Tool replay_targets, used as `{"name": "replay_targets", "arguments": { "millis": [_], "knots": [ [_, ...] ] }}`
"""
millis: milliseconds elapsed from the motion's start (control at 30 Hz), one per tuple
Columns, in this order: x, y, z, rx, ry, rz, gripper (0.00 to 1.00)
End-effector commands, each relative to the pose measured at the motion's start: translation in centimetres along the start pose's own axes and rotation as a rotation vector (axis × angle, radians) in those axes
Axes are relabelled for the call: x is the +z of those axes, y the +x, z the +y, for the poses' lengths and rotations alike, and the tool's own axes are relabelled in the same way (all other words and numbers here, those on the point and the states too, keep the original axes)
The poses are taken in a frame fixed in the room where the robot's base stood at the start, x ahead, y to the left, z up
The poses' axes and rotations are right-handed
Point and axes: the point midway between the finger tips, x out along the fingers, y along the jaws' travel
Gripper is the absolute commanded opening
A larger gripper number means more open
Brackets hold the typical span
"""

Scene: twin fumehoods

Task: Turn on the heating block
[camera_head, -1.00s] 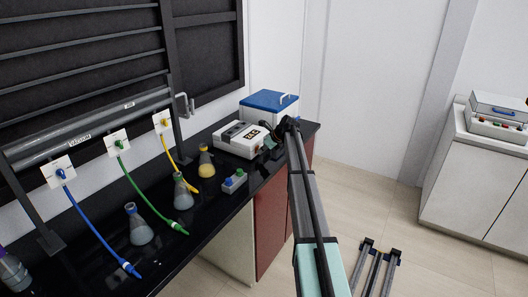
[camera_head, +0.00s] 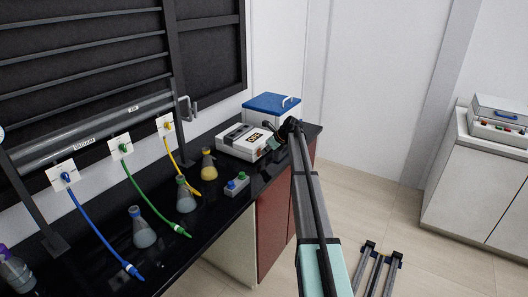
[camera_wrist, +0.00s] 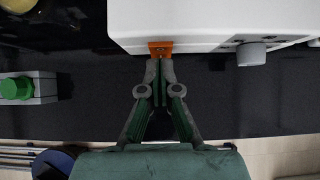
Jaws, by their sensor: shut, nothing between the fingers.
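The heating block is a white box with a dark display (camera_head: 254,139) on the black bench, in front of a blue-lidded box. In the wrist view its white body (camera_wrist: 215,18) fills the top. An orange switch (camera_wrist: 160,47) and a light knob (camera_wrist: 252,54) show on its front side. My gripper (camera_wrist: 159,64) is shut and empty, its fingertips at the lower edge of the orange switch; whether they touch cannot be told. In the head view my gripper (camera_head: 274,143) is small and partly hidden at the block's front right corner.
A small grey box with green and blue knobs (camera_head: 236,184) sits at the bench edge. A yellow flask (camera_head: 208,167) and other flasks stand left, with coloured hoses. The blue-lidded box (camera_head: 271,105) stands behind. Another device (camera_head: 500,120) is on a far cabinet.

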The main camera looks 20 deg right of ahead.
Motion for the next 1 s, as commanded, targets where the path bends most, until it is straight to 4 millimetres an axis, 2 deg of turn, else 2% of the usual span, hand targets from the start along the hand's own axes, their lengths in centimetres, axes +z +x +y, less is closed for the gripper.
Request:
{"name": "replay_targets", "arguments": {
  "millis": [233,600,800,1000],
  "knots": [
    [-2.1,-3.0,0.4,0.001,-0.004,-0.002,0.0],
    [-1.8,-9.9,0.3,0.001,-0.005,-0.002,0.0],
    [-1.7,-11.8,0.3,0.002,-0.004,-0.001,0.0],
    [-1.6,-12.2,0.3,0.003,-0.004,0.0,0.0]
  ]
}}
